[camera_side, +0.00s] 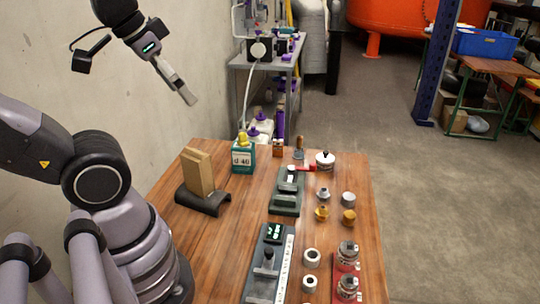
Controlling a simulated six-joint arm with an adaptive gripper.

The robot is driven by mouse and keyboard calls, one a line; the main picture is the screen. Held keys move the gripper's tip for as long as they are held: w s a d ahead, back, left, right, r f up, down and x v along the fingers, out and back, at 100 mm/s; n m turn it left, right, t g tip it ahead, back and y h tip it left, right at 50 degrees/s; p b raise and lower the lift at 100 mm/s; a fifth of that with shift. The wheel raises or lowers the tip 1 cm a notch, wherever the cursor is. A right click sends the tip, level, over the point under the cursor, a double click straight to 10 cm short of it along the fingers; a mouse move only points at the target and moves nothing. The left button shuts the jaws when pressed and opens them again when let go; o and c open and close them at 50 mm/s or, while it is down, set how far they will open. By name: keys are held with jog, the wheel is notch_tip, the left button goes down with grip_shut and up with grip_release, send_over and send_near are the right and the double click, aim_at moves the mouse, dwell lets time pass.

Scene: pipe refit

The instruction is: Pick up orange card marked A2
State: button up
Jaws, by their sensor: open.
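Tan-brown upright slabs (198,172) stand close together, slightly tilted, in a black curved holder (212,204) at the left of the wooden table. They look like cards seen from the side; no A2 mark is readable, and I cannot tell which one is the orange card. My gripper (190,99) is high above the table's far left part, pointing down and right, well above the slabs. It holds nothing that I can see. The gap between its fingers is hard to see from this angle.
A teal box (243,158) with a yellow top stands right of the slabs. A green-black vise-like fixture (287,192), a device with a display (268,262), metal and brass fittings and a red tray (347,262) fill the right side. The table's left-front area is bare.

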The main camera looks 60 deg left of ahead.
jog(key=w+f+n+t, duration=0.2)
jog(key=w, duration=1.5)
jog(key=w+a+f+n+t+y, duration=0.1)
jog(key=w+a+f+n, duration=0.15)
jog(key=w+f, duration=0.4)
jog(key=w+a+f+n+t+y, duration=0.15)
jog(key=w+a+f, duration=0.25)
jog(key=w, duration=0.5)
jog(key=n+g+y, duration=0.2)
jog(key=n+y, duration=0.2)
jog(key=y, duration=0.4)
send_near(278, 144)
jog(key=x, duration=1.1)
jog(key=shift+r, duration=0.1)
jog(key=c, duration=0.9)
